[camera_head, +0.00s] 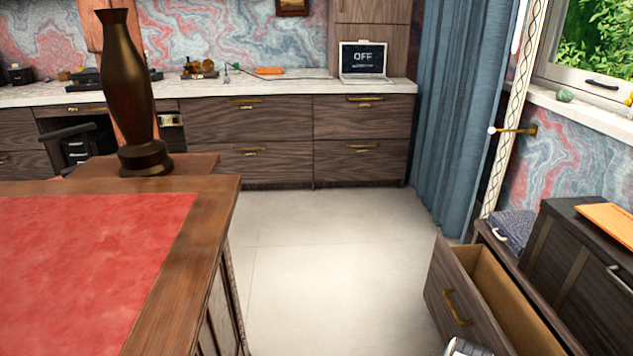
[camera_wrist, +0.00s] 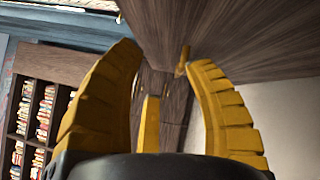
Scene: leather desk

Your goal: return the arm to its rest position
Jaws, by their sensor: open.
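My gripper (camera_wrist: 160,75) shows in the wrist view with its yellow ribbed fingers spread apart and nothing between them. Beyond the fingers is a dark wood drawer front with a brass handle (camera_wrist: 183,60), close to the right finger; I cannot tell whether they touch. In the head view only a small white and black part of my arm shows at the bottom edge, below an open drawer (camera_head: 462,296). The gripper itself is out of the head view.
The open drawer juts from a low cabinet at right. A desk with a red leather top (camera_head: 80,265) and a bronze vase (camera_head: 128,95) stands at left. Pale floor (camera_head: 320,270) between them is clear. A counter with a laptop (camera_head: 363,60) runs along the back.

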